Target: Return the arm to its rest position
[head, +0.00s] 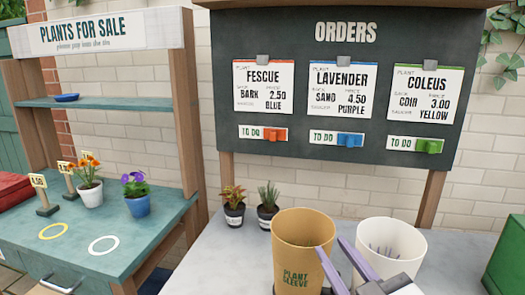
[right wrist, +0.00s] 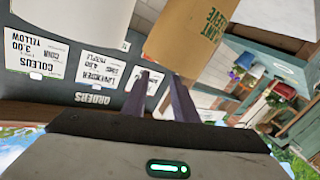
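My right gripper (head: 330,244) comes in from the bottom right, with its two purple fingers apart and nothing between them. In the head view its fingertips overlap the right side of the tan plant sleeve pot (head: 298,228); I cannot tell whether they touch it. In the right wrist view the open fingers (right wrist: 160,75) point toward the orders board, below the tan pot (right wrist: 192,32). My left gripper is not in view.
A white pot (head: 410,240) holding grey prongs stands right of the fingers. Two small potted plants (head: 235,207) (head: 268,205) sit behind on the grey bench. The orders board (head: 340,95) hangs behind. A green box (head: 507,255) stands right; a plant stand (head: 95,235) left.

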